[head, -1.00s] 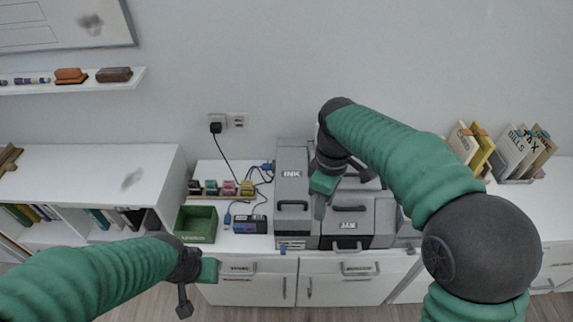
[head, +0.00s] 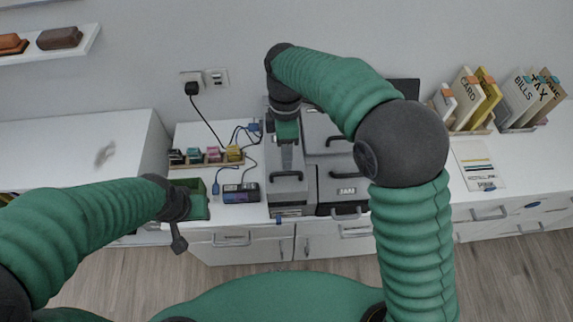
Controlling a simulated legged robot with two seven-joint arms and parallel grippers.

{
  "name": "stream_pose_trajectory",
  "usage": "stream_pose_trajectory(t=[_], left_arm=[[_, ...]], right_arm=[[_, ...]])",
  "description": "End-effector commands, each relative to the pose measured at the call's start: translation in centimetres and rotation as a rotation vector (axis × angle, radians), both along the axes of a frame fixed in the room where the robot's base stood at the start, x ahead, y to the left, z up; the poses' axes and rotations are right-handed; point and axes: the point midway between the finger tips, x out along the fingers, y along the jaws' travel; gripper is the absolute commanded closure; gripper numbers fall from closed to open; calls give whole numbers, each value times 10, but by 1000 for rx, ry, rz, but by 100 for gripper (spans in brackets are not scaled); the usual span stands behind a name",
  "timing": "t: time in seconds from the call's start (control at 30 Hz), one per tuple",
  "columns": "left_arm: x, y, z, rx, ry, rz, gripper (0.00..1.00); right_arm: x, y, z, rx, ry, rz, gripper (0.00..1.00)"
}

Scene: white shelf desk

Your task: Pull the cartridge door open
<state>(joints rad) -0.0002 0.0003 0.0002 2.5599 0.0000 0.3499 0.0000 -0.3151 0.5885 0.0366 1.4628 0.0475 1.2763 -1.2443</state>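The grey printer (head: 345,190) stands on the white desk in the middle of the head view. Its narrow left section (head: 290,194) carries a dark handle (head: 286,175) and looks closed. My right gripper (head: 287,162) points down over this section, just behind the handle, and hides the INK label's place. I cannot tell whether it touches the handle or whether its fingers are apart.
Several colored ink cartridges (head: 214,155) sit in a tray left of the printer, with cables and a dark device (head: 241,193) in front. Drawers are below.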

Motion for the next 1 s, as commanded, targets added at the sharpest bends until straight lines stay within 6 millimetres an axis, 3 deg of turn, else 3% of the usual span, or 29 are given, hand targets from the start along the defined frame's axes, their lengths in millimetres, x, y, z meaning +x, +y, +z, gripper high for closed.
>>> stream_pose_trajectory(t=[0.2, 0.53, 0.8, 1.0], left_arm=[[0, 0, -2, 0, 0, 0, 64], [0, 0, -2, 0, 0, 0, 64], [0, 0, -2, 0, 0, 0, 64], [0, 0, -2, 0, 0, 0, 64]], right_arm=[[-9, 0, -37, -1, 0, 1, 66], [-10, 0, -45, 0, -1, 0, 66], [-10, 0, -45, 0, -2, 1, 99], [-10, 1, -45, 1, -2, 1, 100]])
